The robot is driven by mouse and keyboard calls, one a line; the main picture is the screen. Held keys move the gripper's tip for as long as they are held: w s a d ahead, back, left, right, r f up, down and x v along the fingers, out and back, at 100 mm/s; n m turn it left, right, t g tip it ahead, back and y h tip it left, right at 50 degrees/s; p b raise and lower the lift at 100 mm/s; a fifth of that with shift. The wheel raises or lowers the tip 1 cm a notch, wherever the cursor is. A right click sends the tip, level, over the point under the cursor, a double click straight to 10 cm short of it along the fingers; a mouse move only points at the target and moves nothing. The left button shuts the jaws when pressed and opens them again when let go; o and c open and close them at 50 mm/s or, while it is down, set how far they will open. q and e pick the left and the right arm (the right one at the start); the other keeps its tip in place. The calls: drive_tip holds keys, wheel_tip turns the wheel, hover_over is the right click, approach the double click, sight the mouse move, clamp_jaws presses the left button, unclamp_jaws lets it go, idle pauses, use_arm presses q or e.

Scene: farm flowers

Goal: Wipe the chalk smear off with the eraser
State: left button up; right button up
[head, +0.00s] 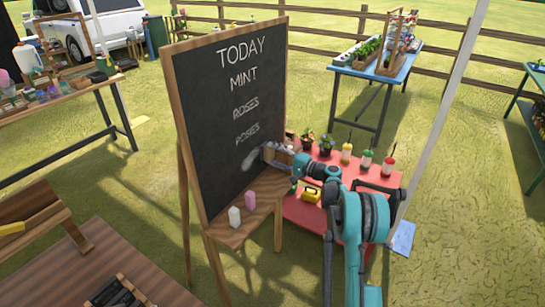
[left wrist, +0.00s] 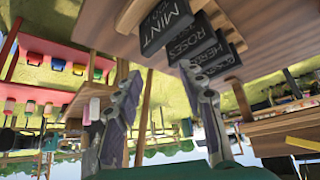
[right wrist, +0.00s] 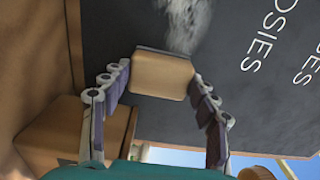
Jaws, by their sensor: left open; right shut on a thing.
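The chalkboard (head: 230,110) stands upright in a wooden frame in the head view, lettered TODAY, MINT, ROSES and POSIES. The chalk smear (head: 251,162) is a pale patch low on its right side; it also shows in the right wrist view (right wrist: 188,22). My right gripper (head: 271,153) is at the board's lower right, beside the smear. In the right wrist view it is shut on the tan eraser (right wrist: 162,76), whose dark face is toward the board at the smear's edge. Whether it touches is hard to tell. My left gripper (left wrist: 162,76) is open and empty.
A red table (head: 310,212) with bottles and pots is right of the board. Dark lettered signs (left wrist: 180,30) show near my left gripper. A pole (head: 445,95) rises at right.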

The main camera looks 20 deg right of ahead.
drive_tip(key=shift+s+a, duration=1.45)
drive_tip(key=shift+a, duration=0.45)
drive_tip(key=shift+s+a, duration=1.45)
drive_tip(key=shift+a, duration=0.4)
drive_tip(key=shift+s+a, duration=1.45)
drive_tip(key=shift+a, duration=0.45)
drive_tip(key=shift+d+r, duration=0.1)
drive_tip(key=shift+r, duration=0.3)
drive_tip(key=shift+w+d, duration=1.45)
drive_tip(key=shift+d, duration=0.4)
drive_tip(key=shift+w+d, duration=1.5)
drive_tip(key=shift+d, duration=0.4)
drive_tip(key=shift+w+d, duration=1.45)
drive_tip(key=shift+d, duration=0.4)
drive_tip(key=shift+s+a, duration=0.7)
drive_tip(key=shift+a, duration=0.25)
drive_tip(key=shift+s+a, duration=0.65)
drive_tip(key=shift+a, duration=0.3)
drive_tip(key=shift+s+a, duration=1)
drive_tip(key=shift+a, duration=0.25)
drive_tip(key=shift+s+a, duration=1)
drive_tip(key=shift+a, duration=0.3)
drive_tip(key=shift+s+a, duration=1)
drive_tip(key=shift+a, duration=0.25)
drive_tip(key=shift+v, duration=3)
